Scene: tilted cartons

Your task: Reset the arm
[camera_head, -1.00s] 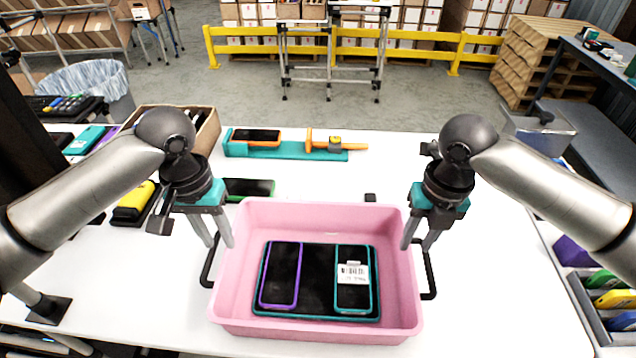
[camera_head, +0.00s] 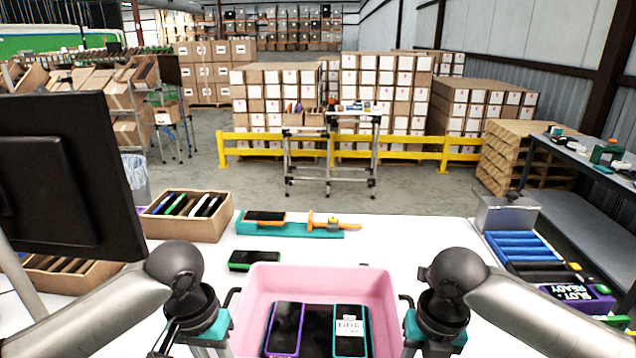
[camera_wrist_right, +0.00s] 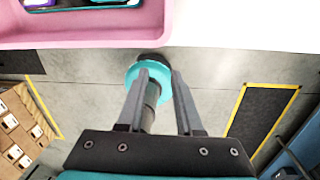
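My left gripper (camera_head: 212,348) is at the lower left of the head view, beside the pink tote (camera_head: 262,288). Its fingertips are cut off by the bottom edge; the finger bases stand apart. My right gripper (camera_head: 430,345) is at the tote's right side, tips also out of the head view. In the right wrist view its two fingers (camera_wrist_right: 160,78) are apart with nothing gripped. The tote holds a purple-framed phone (camera_head: 286,330) and a teal-framed phone with a white label (camera_head: 350,330), on a larger dark device (camera_head: 318,330).
On the white table, a green-edged phone (camera_head: 254,260) and a teal fixture (camera_head: 300,230) lie behind the tote. A divided carton (camera_head: 187,218) stands back left, a monitor (camera_head: 65,180) at far left. Blue-slotted bins (camera_head: 525,247) are at right.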

